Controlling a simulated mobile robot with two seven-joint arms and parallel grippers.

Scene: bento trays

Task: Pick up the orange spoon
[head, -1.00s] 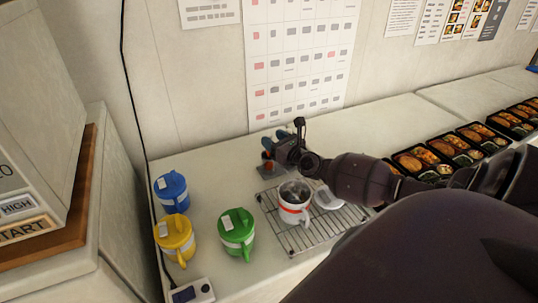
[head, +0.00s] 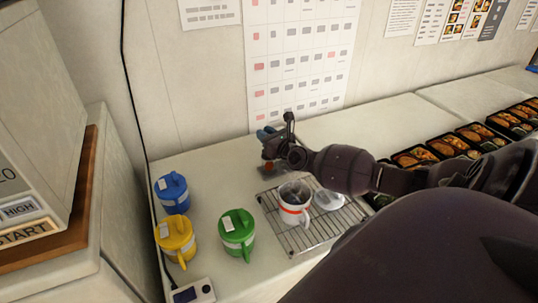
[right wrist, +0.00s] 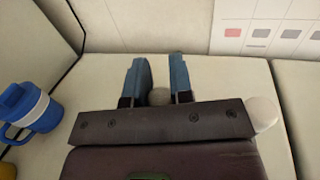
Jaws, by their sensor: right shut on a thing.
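My right gripper (head: 266,135) is at the back of the counter, near the wall, with its blue fingers closed in. It also shows in the right wrist view (right wrist: 158,88), where a small rounded end sits between the fingers. A small orange part of the orange spoon (head: 268,167) shows just below the gripper in the head view, above a grey rest (head: 264,175). The gripper hides most of the spoon. I cannot tell whether the spoon is clear of the rest. My left gripper is not in view.
Blue (head: 172,197), yellow (head: 174,240) and green (head: 236,236) lidded mugs stand to the left. Several bento trays (head: 415,160) line the right.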

